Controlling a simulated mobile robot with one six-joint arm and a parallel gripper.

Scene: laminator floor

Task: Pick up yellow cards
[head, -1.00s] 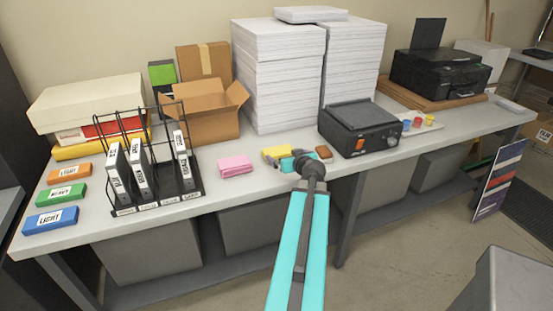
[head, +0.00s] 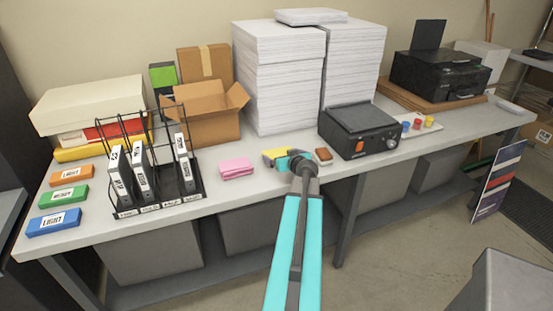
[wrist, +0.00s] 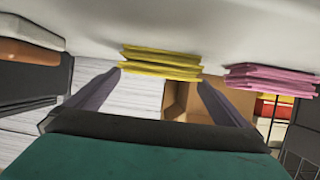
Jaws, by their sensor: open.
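The yellow cards (head: 270,153) are a small stack on the grey-white table, left of the laminator. In the head view my gripper (head: 283,160) is right at them and partly covers them. In the wrist view, which looks upside down, the yellow cards (wrist: 160,63) sit ahead of and between the tips of my two dark fingers. My gripper (wrist: 160,78) is open, with a finger to each side and nothing held. Whether a finger touches the stack cannot be told.
Pink cards (head: 236,168) lie just left of the yellow ones. Tall paper stacks (head: 278,80) stand behind. A wire rack with binders (head: 144,170) stands farther left.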

